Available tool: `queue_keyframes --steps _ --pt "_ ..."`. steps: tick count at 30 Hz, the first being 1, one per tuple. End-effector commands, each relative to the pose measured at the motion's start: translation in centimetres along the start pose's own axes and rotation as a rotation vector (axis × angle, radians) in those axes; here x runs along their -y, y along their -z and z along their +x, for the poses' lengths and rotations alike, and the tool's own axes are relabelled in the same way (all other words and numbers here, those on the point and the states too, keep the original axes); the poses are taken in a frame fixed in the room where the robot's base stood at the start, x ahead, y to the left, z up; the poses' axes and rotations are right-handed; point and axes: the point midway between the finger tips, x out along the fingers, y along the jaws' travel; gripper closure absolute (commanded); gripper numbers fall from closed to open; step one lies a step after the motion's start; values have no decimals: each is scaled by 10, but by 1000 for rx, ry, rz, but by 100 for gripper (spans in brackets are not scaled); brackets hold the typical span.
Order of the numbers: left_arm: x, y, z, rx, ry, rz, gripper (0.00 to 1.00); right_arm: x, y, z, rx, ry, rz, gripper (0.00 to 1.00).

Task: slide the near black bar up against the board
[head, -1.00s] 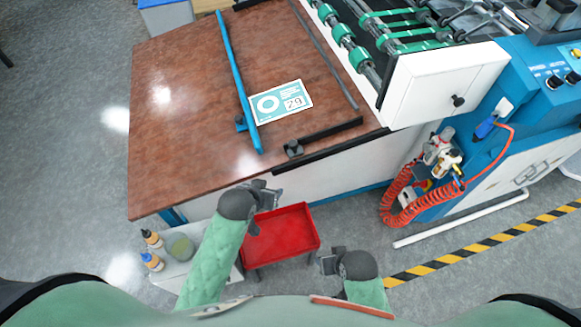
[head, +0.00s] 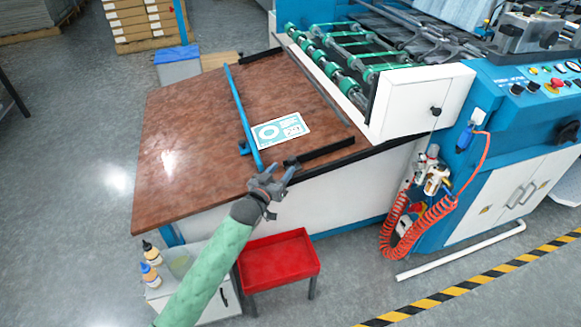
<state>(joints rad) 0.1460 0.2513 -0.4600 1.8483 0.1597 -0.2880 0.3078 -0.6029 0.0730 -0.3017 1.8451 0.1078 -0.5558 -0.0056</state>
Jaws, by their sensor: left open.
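The near black bar (head: 328,150) lies on the brown tabletop (head: 195,150) close to its front edge, with a small dark knob at its left end. The board, a teal and white printed sheet (head: 281,131), lies flat beyond the bar, with a strip of brown tabletop between them. My left gripper (head: 277,176) is open at the table's front edge, just in front of the knob end of the bar. It partly covers that end, and I cannot tell whether it touches. My right gripper is out of view.
A blue bar (head: 243,115) runs along the board's left side. A thin dark rail (head: 318,85) lies to its right, before the green rollers (head: 335,60). A white machine box (head: 422,100) stands right of the table. A red tray (head: 278,262) is below the front edge.

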Motion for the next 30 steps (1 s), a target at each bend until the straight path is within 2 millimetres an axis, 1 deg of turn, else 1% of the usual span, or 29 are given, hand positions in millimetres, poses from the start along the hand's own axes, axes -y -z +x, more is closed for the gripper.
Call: queue_keyframes --steps 5,12,16,21,28,29,30 --pt "-1 2 20 -1 0 -1 53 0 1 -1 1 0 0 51" --pt "-1 1 54 0 0 -1 53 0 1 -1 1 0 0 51" --pt "0 0 67 0 0 -1 53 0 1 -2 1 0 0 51" --pt "0 0 74 1 0 -1 53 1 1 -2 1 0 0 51" --pt "0 0 75 1 1 -1 53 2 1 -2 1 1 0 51" --pt "0 0 75 1 1 -1 55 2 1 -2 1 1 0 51" --pt "0 0 75 1 1 -1 63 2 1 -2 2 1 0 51"
